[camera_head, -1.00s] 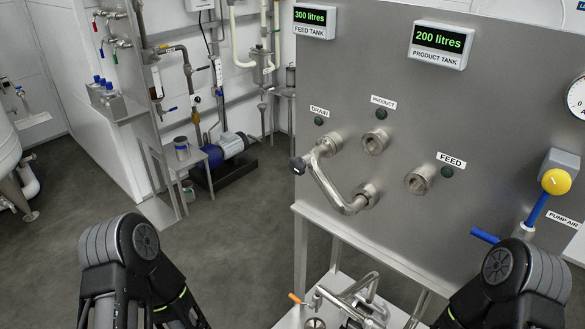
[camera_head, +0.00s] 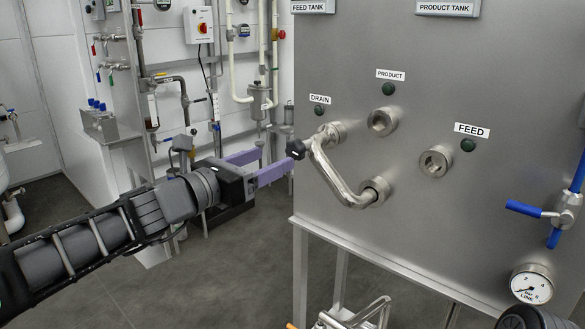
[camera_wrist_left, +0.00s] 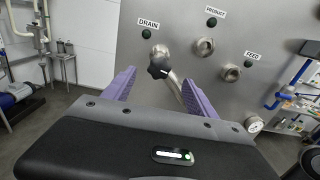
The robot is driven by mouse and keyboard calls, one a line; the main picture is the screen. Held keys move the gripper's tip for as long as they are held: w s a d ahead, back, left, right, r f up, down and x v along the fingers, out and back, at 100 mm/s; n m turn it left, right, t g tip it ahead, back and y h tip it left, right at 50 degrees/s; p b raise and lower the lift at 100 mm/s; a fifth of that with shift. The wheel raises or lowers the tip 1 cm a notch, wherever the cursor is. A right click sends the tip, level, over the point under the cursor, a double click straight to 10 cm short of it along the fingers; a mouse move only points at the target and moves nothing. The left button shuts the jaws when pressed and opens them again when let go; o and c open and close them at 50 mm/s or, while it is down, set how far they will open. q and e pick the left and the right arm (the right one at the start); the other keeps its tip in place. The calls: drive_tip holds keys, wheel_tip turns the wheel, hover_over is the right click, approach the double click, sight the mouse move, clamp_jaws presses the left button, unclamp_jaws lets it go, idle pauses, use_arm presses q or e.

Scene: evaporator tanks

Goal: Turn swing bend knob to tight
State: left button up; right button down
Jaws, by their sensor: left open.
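The swing bend (camera_head: 339,180) is a bent steel pipe on the steel panel, joined at the DRAIN port (camera_head: 332,133) and at a lower port (camera_head: 375,192). Its black knob (camera_head: 296,149) sticks out at the upper left end of the bend. My left gripper (camera_head: 275,166) has purple fingers, is open, and points at the knob from the left. In the left wrist view the knob (camera_wrist_left: 160,67) lies between and beyond the two fingers (camera_wrist_left: 157,90), and no contact shows. My right gripper is not in view; a dark part of my arm shows at the bottom right.
The PRODUCT port (camera_head: 382,121) and FEED port (camera_head: 435,161) are open on the panel to the right. A blue-handled valve (camera_head: 540,211) and a pressure gauge (camera_head: 532,285) stand at the far right. Pipes and a wall switch (camera_head: 198,26) are behind the left arm.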

sight(292, 151)
use_arm(q)
drive_tip(key=shift+w+d, duration=0.1)
drive_tip(key=x, duration=0.7)
drive_tip(key=shift+w+d+f+p, duration=0.1)
drive_tip(key=shift+w+d+p, duration=0.15)
drive_tip(key=shift+p, duration=0.1)
drive_tip(key=shift+a, duration=0.1)
drive_tip(key=c, duration=1.3)
